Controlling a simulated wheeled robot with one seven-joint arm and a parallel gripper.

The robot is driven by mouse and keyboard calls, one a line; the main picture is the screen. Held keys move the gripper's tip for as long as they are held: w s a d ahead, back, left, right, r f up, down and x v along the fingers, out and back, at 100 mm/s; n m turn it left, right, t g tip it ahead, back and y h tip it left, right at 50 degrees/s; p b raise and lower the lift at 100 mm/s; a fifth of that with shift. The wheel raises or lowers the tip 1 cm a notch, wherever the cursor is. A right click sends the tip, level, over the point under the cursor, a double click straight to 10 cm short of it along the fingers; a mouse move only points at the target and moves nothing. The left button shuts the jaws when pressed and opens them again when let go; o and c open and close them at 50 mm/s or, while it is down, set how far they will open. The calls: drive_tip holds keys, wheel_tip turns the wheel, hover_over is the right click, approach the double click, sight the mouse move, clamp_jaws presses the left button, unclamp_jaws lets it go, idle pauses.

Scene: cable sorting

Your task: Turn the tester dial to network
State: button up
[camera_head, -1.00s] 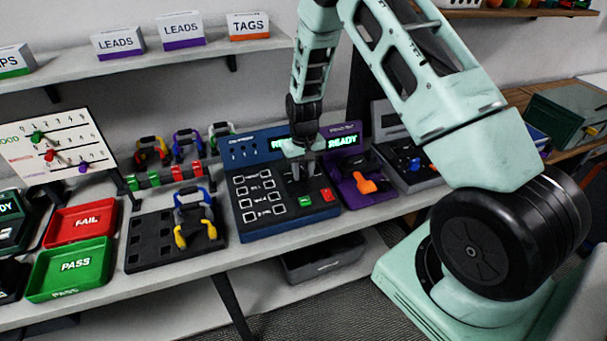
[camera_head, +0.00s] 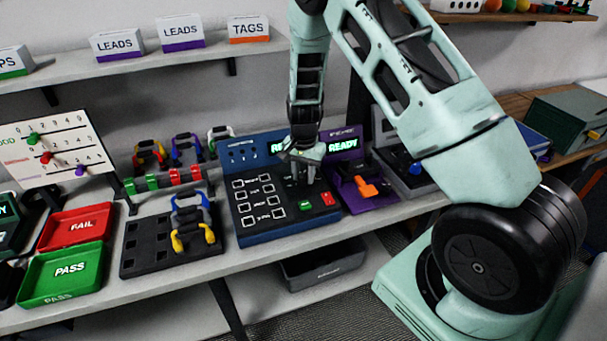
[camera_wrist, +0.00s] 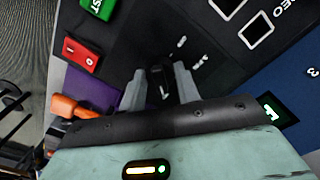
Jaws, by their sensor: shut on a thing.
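The cable tester (camera_head: 262,228) is a dark blue console on the bench with a black panel, a lit READY display and a green and a red button. Its dial (camera_wrist: 160,82) is a small black knob with a pale pointer line, seen in the wrist view. My gripper (camera_wrist: 160,88) is over the panel with a finger on each side of the dial, shut on it. In the head view my gripper (camera_head: 302,180) stands on the tester's upper right panel and hides the dial. Some small labels show beside the dial, but I cannot read them.
A purple tester (camera_head: 355,188) with an orange handle stands close on the right. A black rack (camera_head: 140,240) with coloured cables is on the left, beyond it the green PASS tray (camera_head: 68,272) and the red FAIL tray (camera_head: 75,228). A shelf (camera_head: 150,64) runs above.

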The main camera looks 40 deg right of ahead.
sight(303, 174)
drive_tip(key=shift+m, duration=0.4)
drive_tip(key=o, duration=1)
drive_tip(key=shift+r, duration=0.1)
wheel_tip(303, 174, up, 17)
drive_tip(key=b, duration=0.3)
drive_tip(key=shift+r, duration=0.15)
